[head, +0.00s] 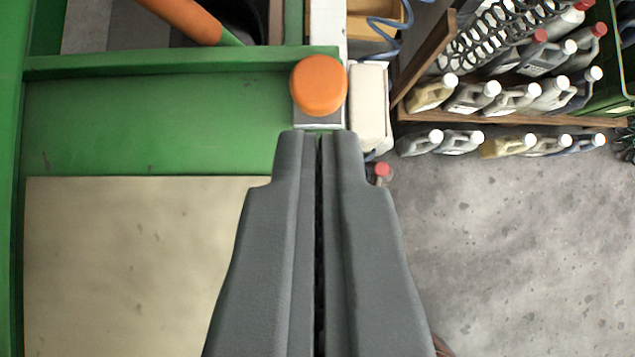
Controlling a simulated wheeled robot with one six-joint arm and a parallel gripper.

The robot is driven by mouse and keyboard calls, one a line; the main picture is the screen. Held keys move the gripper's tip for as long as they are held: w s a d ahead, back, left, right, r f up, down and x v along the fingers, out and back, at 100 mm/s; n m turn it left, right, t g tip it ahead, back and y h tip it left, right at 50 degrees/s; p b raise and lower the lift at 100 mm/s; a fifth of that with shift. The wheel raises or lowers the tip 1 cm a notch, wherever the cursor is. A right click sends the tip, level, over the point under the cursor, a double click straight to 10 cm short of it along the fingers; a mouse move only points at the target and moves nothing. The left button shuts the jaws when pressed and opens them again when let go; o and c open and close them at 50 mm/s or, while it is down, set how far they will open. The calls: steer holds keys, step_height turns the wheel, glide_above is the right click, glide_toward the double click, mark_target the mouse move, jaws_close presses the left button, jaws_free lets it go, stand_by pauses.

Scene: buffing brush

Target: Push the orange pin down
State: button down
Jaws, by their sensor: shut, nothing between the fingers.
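The orange pin (318,86) shows as a round orange cap in the upper middle of the head view. It sits over a small grey block at the corner of a green frame. My gripper (319,136) comes up from the bottom of the view, its two dark grey fingers closed together with nothing between them. In the picture the fingertips lie just below the cap, over the lower edge of the grey block. I cannot tell the height gap between the fingertips and the pin, or whether they touch.
A green metal frame (150,115) with a beige panel (130,265) fills the left. A pale box (370,105) stands right of the pin. A small red-topped part (383,170) is near the right finger. Several bottles on a wooden shelf (520,118) are at upper right. Grey floor (520,250) is clear.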

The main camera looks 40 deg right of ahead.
steer(key=v, duration=0.9)
steer(key=shift+s+r, duration=0.1)
steer(key=s+a+n+t+y, duration=0.1)
steer(key=s+a+n+t, duration=0.15)
steer(key=s+a, duration=0.45)
steer(key=s+a+n+t+y, duration=0.1)
steer(key=s+a+t, duration=0.25)
steer(key=s, duration=0.75)
steer(key=s+a+f+n+t+y, duration=0.1)
steer(key=s+a+f+t, duration=0.1)
steer(key=s, duration=0.7)
steer(key=s+a+f+n+t+y, duration=0.1)
steer(key=s+a+f, duration=0.3)
steer(key=s, duration=0.6)
steer(key=shift+s+f+n+t+y, duration=0.2)
steer(key=shift+f+n+t+y, duration=0.2)
steer(key=shift+n+t, duration=0.35)
